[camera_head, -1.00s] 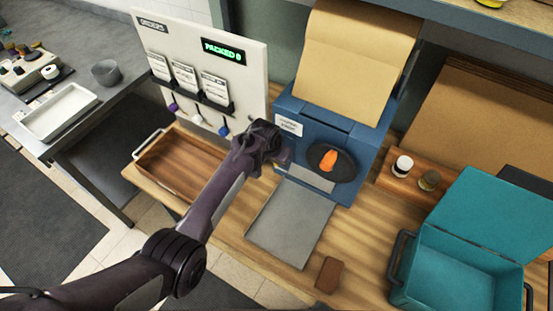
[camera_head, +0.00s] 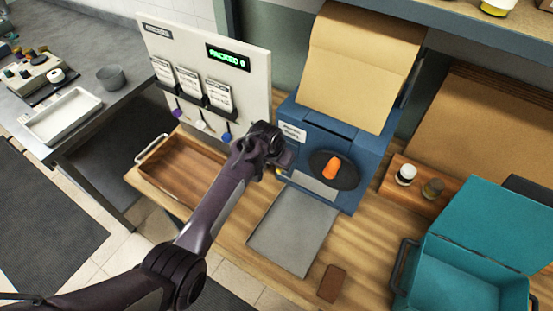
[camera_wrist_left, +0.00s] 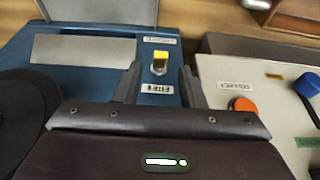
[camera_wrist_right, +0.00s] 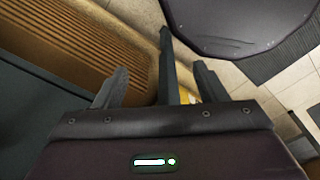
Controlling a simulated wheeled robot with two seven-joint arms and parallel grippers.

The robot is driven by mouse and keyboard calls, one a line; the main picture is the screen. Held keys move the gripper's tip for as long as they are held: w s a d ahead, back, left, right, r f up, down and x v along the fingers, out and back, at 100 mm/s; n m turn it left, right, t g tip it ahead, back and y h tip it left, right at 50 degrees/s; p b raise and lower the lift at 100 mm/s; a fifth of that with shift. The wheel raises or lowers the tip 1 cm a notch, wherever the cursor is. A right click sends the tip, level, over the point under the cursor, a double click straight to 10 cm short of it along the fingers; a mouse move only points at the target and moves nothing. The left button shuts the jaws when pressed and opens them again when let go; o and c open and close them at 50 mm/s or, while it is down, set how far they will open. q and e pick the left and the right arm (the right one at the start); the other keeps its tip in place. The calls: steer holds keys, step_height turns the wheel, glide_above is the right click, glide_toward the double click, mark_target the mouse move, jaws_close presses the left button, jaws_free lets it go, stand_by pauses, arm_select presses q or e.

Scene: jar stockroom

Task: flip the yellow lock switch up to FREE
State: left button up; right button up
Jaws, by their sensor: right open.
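The yellow lock switch (camera_wrist_left: 160,60) is on the blue machine's face, between two white labels in the left wrist view. The nearer label (camera_wrist_left: 156,89) appears upside down and seems to read FREE. Only a bit of yellow (camera_head: 279,171) shows beside my gripper in the head view. My left gripper (camera_head: 282,158) is in front of the machine's left side. In the left wrist view its fingers (camera_wrist_left: 161,85) are apart and empty, with the switch beyond their tips. My right gripper (camera_wrist_right: 162,82) is open and empty, and is out of the head view.
The blue machine (camera_head: 355,140) carries an orange knob (camera_head: 331,168) on a black disc. A grey plate (camera_head: 293,230) lies before it. A wooden tray (camera_head: 183,165) and a white panel (camera_head: 235,85) stand left; a teal box (camera_head: 480,245) stands right.

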arm_select(q)
steer(key=b+v, duration=0.1)
steer(key=v, duration=0.4)
steer(key=shift+s+r, duration=0.15)
steer(key=shift+r, duration=0.15)
steer(key=shift+a, duration=0.1)
